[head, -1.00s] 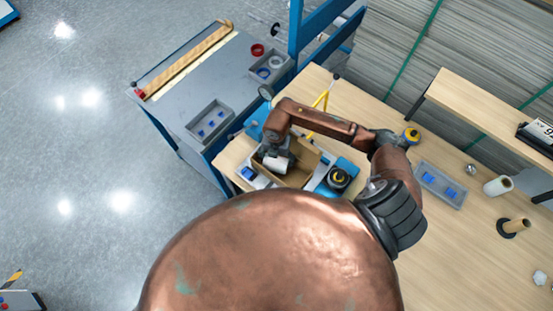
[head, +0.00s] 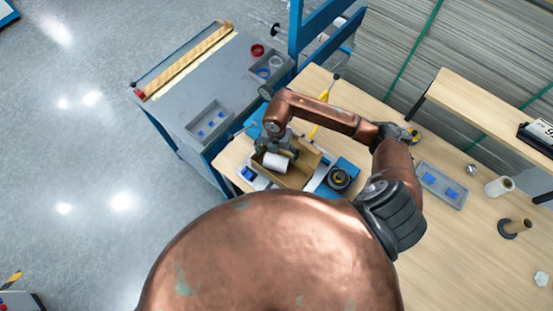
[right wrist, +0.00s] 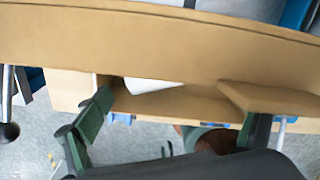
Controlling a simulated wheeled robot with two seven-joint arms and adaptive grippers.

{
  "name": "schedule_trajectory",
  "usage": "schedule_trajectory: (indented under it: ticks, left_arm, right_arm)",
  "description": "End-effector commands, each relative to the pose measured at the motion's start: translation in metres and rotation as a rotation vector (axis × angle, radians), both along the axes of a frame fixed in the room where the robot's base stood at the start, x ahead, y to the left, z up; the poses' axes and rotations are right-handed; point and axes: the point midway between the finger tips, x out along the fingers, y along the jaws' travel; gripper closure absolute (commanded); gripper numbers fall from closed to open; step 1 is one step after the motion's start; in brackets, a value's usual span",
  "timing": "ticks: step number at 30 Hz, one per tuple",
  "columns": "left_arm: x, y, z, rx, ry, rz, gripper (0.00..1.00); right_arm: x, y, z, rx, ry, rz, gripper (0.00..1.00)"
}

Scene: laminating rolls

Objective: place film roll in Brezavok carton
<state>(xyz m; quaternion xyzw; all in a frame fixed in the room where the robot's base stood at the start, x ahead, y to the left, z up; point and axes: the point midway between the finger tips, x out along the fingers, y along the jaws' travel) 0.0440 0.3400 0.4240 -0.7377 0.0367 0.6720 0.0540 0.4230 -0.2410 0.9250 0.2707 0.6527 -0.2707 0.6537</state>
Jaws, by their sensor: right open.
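The white film roll (head: 275,162) lies in the open brown Brezavok carton (head: 299,176) in the head view. Only a small white part of the roll (right wrist: 152,85) shows in the right wrist view, below a broad carton wall (right wrist: 150,38). My right gripper (head: 283,148) is at the carton's far side, just beyond the roll. In the right wrist view its two green-grey fingers stand wide apart with nothing gripped between them. The roll's underside is hidden. My left gripper is not in view.
A black round item (head: 340,178) on a blue base stands right of the carton. A grey tray with blue pieces (head: 441,186), a white roll (head: 498,186) and a brown core on a black base (head: 514,228) lie further right. Bare wood lies between.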

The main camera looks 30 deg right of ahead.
Motion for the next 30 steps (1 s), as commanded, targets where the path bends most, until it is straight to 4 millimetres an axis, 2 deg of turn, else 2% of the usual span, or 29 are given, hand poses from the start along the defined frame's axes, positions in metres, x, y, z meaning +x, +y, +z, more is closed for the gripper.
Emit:
schedule_trajectory:
  ticks: [1, 6, 12, 17, 30]
  left_arm:
    - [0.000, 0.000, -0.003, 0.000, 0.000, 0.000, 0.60]
    - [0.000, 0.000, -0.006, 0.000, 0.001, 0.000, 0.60]
    - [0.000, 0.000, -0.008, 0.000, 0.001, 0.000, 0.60]
    - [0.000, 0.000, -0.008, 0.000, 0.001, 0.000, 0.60]
    - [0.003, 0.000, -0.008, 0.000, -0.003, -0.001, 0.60]
  right_arm:
    - [0.002, -0.001, 0.012, -0.001, -0.006, 0.003, 0.11]
    - [0.001, -0.001, 0.045, -0.001, -0.003, 0.001, 0.11]
    - [0.001, 0.000, 0.068, -0.001, -0.002, 0.000, 0.11]
    - [0.000, 0.000, 0.074, 0.000, 0.000, 0.000, 0.11]
    - [0.000, 0.000, 0.073, 0.000, 0.000, 0.000, 0.11]
